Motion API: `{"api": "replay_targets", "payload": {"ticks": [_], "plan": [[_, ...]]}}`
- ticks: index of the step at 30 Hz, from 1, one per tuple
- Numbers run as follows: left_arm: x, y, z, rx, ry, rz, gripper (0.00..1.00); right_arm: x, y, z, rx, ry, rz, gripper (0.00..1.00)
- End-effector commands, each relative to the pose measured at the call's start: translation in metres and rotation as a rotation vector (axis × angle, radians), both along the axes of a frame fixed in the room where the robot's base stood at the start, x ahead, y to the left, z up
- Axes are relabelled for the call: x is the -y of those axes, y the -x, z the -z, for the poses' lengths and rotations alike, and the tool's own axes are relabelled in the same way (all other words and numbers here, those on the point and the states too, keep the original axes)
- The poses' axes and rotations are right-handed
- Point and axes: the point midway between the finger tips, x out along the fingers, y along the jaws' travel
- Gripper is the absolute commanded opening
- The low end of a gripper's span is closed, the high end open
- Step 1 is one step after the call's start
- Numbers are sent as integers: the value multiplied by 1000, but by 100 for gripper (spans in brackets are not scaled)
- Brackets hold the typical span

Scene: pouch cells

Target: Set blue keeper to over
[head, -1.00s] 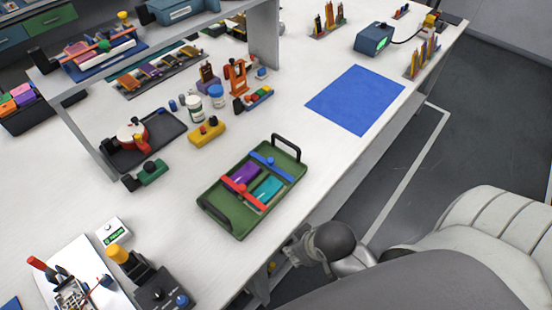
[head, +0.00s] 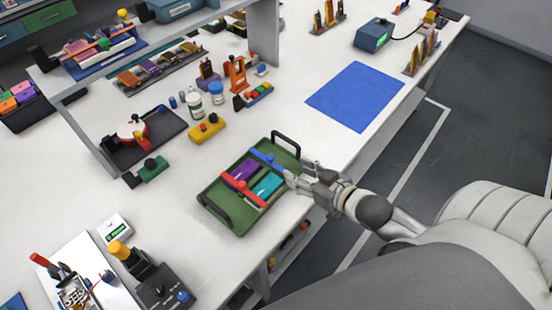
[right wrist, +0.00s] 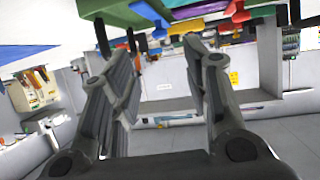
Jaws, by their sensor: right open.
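The blue keeper (head: 264,158) is a bar with a round knob, lying across the far part of the green tray (head: 212,203). A red keeper (head: 247,192) lies across the nearer part. A purple pouch cell (head: 243,171) and a teal pouch cell (head: 268,184) lie in the tray between them. My right gripper (head: 291,177) is open at the tray's right edge, close to the blue keeper's right end; I cannot tell if they touch. In the right wrist view its open fingers (right wrist: 163,45) point toward the green tray's edge. My left gripper is out of view.
A black handle (head: 287,138) rises at the tray's far end. A yellow block (head: 206,130) and small jars stand behind the tray. A blue mat (head: 355,97) lies to the right. White tabletop is clear left of the tray.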

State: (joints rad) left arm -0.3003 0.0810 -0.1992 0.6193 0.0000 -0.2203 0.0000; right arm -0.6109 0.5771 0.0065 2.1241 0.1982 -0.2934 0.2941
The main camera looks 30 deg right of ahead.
Motion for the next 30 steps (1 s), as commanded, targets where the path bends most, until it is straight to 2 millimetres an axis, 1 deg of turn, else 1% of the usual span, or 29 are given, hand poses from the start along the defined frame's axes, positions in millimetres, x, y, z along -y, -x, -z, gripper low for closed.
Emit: {"api": "replay_targets", "payload": {"ticks": [5,8,15,21,25,30], "plan": [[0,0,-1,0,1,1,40,0,-10,0,18,-7,-3,43],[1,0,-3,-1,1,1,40,-2,-21,4,17,-6,-3,43],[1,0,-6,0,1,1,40,-10,-57,19,16,-5,-3,43],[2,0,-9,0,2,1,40,-16,-82,31,16,-4,-3,43],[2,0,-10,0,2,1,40,-18,-93,35,15,-5,-4,43],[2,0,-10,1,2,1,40,-20,-98,39,14,-5,-5,43]]}}
